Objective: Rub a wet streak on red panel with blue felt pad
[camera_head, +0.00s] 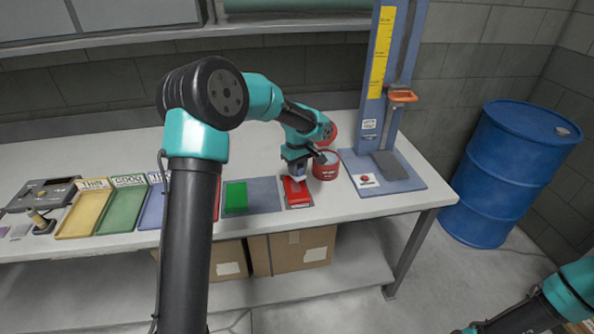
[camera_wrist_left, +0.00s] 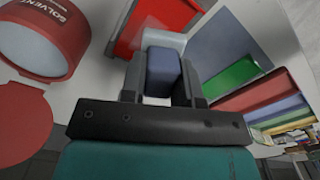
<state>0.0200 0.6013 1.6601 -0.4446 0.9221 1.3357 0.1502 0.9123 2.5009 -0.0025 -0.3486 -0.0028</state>
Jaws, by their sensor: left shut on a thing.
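My left gripper (camera_head: 296,166) is shut on the blue felt pad (camera_wrist_left: 163,73), a small dark blue block between its fingers in the left wrist view. The red panel (camera_head: 298,195) lies flat on the bench just below the gripper in the head view. It also shows at the top of the left wrist view (camera_wrist_left: 155,20), beyond the pad. A pale, glossy patch (camera_wrist_left: 168,40) shows around the pad's far end; I cannot tell if this is the wet streak. Whether the pad touches the panel is unclear. Only links of my right arm show at bottom right.
A green panel (camera_head: 235,197) lies left on a grey-blue mat (camera_head: 264,194). A blue stand (camera_head: 400,182) rises at right. Coloured trays (camera_head: 122,209) sit left.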

